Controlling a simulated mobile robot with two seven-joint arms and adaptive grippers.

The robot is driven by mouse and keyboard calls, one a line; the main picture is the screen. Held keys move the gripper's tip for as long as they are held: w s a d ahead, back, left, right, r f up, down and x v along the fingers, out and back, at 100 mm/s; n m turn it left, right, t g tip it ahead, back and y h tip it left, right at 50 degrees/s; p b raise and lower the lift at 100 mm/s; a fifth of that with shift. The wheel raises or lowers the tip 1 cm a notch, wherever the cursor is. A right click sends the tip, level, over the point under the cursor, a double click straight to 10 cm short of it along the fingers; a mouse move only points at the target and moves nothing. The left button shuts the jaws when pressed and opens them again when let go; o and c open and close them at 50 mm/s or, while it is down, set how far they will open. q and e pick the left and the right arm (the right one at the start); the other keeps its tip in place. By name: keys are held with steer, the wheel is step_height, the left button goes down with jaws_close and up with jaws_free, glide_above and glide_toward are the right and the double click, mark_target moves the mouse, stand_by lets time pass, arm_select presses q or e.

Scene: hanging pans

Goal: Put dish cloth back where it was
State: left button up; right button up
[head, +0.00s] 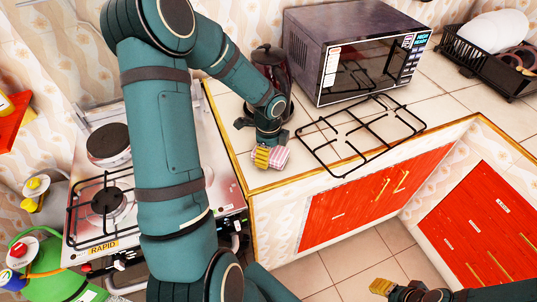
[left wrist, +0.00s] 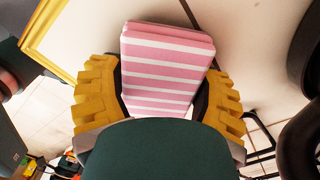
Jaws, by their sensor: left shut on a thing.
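The dish cloth is a folded pink cloth with white stripes. In the head view the dish cloth (head: 282,156) is at the front left of the tiled counter (head: 228,132), near its wooden edge. My left gripper (head: 268,157) points down there and is shut on it. In the left wrist view the dish cloth (left wrist: 165,62) sits between the two yellow fingers of my left gripper (left wrist: 160,82). I cannot tell whether the cloth touches the counter. My right gripper (head: 383,286) is low at the bottom right, over the floor, away from the cloth; its opening is not clear.
A black pan grate (head: 345,143) lies on the counter to the right. A dark kettle (head: 266,62) stands behind my left gripper, with a microwave (head: 365,62) beside it. The stove (head: 90,215) is at left. A dish rack (head: 480,60) is at the far right.

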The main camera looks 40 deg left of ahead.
arm_select(q)
steer(key=shift+f, duration=0.2)
steer(key=o, duration=1.1)
steer(key=shift+o, duration=0.2)
steer(key=shift+r, duration=0.25)
step_height(320, 180, up, 12)
steer(key=p, duration=0.3)
steer(key=shift+s+f, duration=0.1)
steer(key=shift+f, duration=0.05)
